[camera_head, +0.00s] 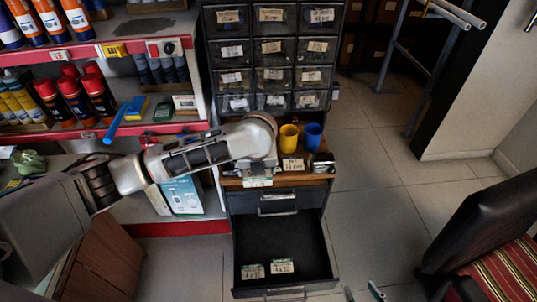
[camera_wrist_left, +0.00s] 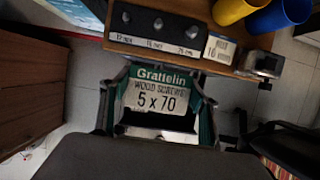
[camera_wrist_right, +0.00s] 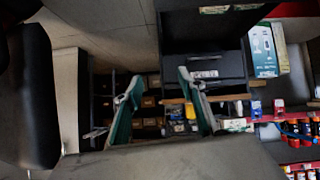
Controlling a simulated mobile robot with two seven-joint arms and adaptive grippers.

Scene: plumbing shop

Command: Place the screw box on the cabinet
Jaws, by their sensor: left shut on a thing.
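The screw box (camera_wrist_left: 157,92), labelled Grattelin wood screws 5 x 70, sits between the fingers of my left gripper (camera_wrist_left: 160,88), which is shut on it. In the head view the box (camera_head: 258,182) shows at the front edge of the cabinet's wooden top (camera_head: 310,178), below my left wrist, which hides the fingers. I cannot tell if it touches the wood. The cabinet top also shows in the left wrist view (camera_wrist_left: 190,62). My right gripper (camera_head: 363,292) is open and empty at the bottom of the head view, right of the drawer; its parted fingers show in the right wrist view (camera_wrist_right: 160,80).
A yellow cup (camera_head: 289,138), a blue cup (camera_head: 312,136), a 16 mm sign (camera_head: 293,165) and a metal item (camera_head: 322,162) stand on the top. A black block (camera_wrist_left: 155,28) stands there too. An open drawer (camera_head: 310,245) below holds two labelled boxes. A chair (camera_head: 490,235) is right.

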